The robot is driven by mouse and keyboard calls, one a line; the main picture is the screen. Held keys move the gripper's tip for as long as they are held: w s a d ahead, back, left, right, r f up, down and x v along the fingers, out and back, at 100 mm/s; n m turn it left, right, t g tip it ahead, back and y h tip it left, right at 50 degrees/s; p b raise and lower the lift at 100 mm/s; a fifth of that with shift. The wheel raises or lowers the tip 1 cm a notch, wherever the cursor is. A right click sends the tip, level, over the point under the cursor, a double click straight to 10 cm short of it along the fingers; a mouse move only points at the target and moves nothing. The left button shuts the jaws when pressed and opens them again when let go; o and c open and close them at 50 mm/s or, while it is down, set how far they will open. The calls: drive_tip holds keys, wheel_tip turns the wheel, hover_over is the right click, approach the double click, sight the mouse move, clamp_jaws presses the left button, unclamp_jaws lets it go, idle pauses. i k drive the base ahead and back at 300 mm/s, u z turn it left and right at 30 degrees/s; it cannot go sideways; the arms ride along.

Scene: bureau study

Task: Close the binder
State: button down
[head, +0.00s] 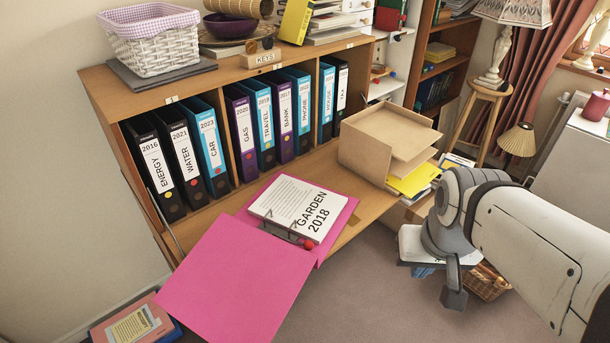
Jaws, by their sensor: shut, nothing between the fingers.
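A pink binder lies open on the fold-down wooden flap of the bureau. Its front cover (240,278) is spread flat toward the front left, partly past the flap's edge. The stack of white pages (285,203), with the top sheet reading "GARDEN 2018", lies on the back half, held by metal rings near the spine. A red round spot shows at the spine. My gripper (453,298) hangs at the right, beyond the flap and clear of the binder. It is shut and empty, pointing down.
Several upright binders (205,150) fill the bureau compartments behind. Books (135,322) lie on the floor at front left. Carpet (385,290) is bare between the binder and my gripper.

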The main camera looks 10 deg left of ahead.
sight(239, 283)
drive_tip(key=u, duration=0.5)
drive_tip(key=k, duration=0.65)
drive_tip(key=u, duration=0.5)
